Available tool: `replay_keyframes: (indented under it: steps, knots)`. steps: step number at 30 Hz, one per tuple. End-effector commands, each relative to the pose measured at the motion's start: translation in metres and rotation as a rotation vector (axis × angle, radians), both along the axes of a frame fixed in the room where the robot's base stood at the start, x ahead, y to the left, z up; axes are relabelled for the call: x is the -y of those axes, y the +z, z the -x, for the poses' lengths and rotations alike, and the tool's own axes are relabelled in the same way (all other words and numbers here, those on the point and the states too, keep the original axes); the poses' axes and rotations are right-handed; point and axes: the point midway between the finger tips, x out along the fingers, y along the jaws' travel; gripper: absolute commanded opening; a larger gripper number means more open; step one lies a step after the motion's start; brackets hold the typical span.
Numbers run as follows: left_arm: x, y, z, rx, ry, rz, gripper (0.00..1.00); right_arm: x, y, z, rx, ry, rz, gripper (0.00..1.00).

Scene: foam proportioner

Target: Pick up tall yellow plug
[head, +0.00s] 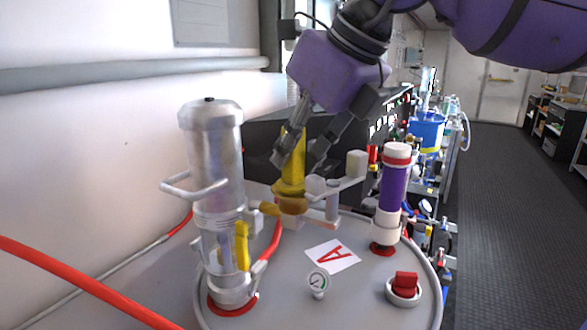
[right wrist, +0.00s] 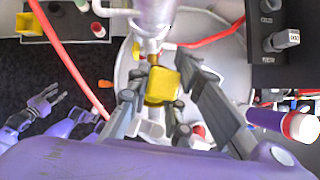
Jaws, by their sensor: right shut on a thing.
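My right gripper (head: 298,158) reaches down from above and is shut on the plug's upper part. The right wrist view shows the plug from above as a yellow block (right wrist: 162,87) between the dark fingers of my right gripper (right wrist: 164,98). I cannot tell whether the plug's lower end is still seated in its fitting. My left gripper (right wrist: 48,100) shows only in the right wrist view, at the left, with its fingers apart and empty.
A tall metal cylinder (head: 212,150) stands close left of the plug. A purple-and-white cylinder (head: 391,195) stands to the right. Red hoses run at left.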

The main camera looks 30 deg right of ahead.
Motion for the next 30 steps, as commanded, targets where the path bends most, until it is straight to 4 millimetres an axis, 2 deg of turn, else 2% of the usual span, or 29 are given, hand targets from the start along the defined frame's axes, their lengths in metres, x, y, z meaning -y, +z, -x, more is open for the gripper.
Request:
replay_keyframes:
  steps: [10, 16, 25, 30]
  knots:
    - [-0.001, -0.002, 0.007, -0.012, 0.002, -0.001, 0.40, 0.000, 0.007, 0.000, 0.001, -0.001, 0.001, 0.00]
    - [-0.001, -0.004, 0.007, -0.013, 0.002, -0.002, 0.40, 0.000, 0.034, -0.001, 0.003, -0.002, 0.001, 0.00]
    - [0.001, -0.003, -0.003, 0.002, -0.003, 0.000, 0.40, -0.014, 0.094, 0.050, 0.007, 0.001, 0.001, 0.00]
    - [0.001, -0.007, -0.001, -0.004, -0.003, 0.000, 0.40, -0.023, 0.109, 0.088, 0.004, 0.003, 0.000, 0.00]
